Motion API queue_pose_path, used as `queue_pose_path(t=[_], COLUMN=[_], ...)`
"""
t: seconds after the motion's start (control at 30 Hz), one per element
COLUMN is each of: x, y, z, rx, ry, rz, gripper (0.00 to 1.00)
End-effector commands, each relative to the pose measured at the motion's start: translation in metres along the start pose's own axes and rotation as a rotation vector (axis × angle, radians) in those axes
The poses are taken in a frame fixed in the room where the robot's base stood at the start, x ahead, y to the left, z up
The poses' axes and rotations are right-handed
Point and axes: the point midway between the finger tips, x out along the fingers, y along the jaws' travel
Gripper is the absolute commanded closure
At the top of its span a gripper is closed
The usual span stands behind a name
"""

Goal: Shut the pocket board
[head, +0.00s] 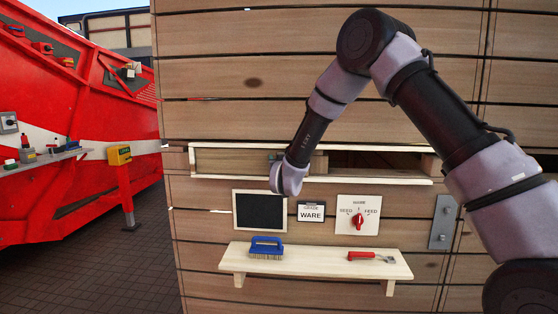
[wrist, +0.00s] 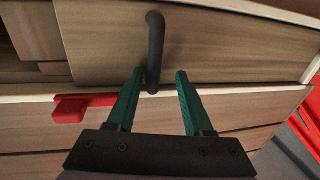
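The pocket board (head: 230,161) is a wooden panel in a pale-edged slot on the plank wall. In the head view it covers the slot's left part, and a dark gap (head: 375,161) shows to its right. In the wrist view the board (wrist: 230,50) carries a black bar handle (wrist: 155,45). My gripper (wrist: 160,73) is open, its two green fingers pointing at the board. The handle's near end lies between the fingertips, closer to the left one; I cannot tell if they touch.
A red block (wrist: 70,108) sits by the slot's edge in the wrist view. A red machine (head: 90,110) stands left.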

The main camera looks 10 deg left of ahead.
Motion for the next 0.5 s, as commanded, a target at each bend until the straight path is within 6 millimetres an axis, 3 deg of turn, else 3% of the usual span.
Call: queue_pose_path(t=[0.5], x=[-0.0034], y=[0.0015], z=[-0.0004], rx=[-0.001], ry=[0.000], rz=[0.002], gripper=[0.53])
